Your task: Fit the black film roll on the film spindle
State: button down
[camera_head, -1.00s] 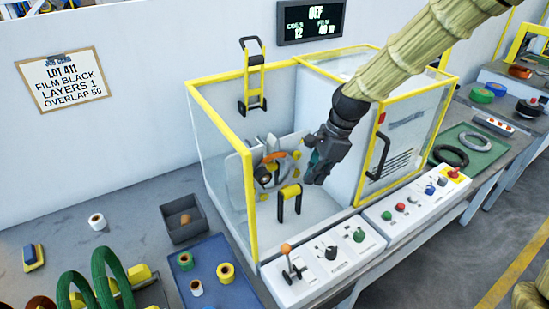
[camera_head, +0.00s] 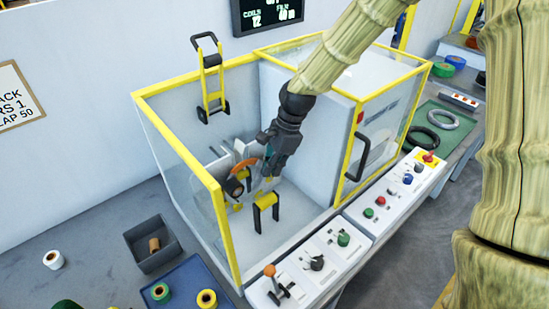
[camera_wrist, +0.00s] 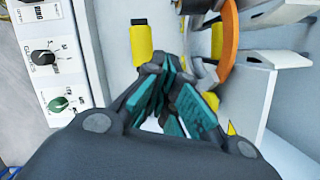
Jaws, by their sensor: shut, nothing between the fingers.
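A small dark roll with a tan centre (camera_head: 234,187), which looks like the black film roll, sits beside the orange ring (camera_head: 245,164) inside the machine. I cannot make out the film spindle, so I cannot tell whether the roll is fitted on it. My gripper (camera_head: 271,168) is inside the enclosure, just right of the orange ring, with nothing held. In the wrist view my gripper (camera_wrist: 172,92) has its teal-padded fingers close together. The orange ring also shows in the wrist view (camera_wrist: 231,38), up and right of the fingers.
A yellow-framed glass enclosure (camera_head: 178,130) surrounds the work space. A yellow-topped black stand (camera_head: 266,201) is close below my gripper. A grey bin (camera_head: 133,240) holds a brown core, and a blue tray (camera_head: 183,272) holds rolls. Control panels (camera_head: 325,257) line the front.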

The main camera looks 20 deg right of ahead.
aim_at(234, 188)
jog(key=w+a+f+p, duration=0.1)
jog(key=a+f+p, duration=0.1)
jog(key=a+f, duration=0.3)
jog(key=shift+a+f+p, duration=0.2)
jog(key=shift+f+p, duration=0.15)
jog(key=shift+w, duration=0.1)
dwell(0.3)
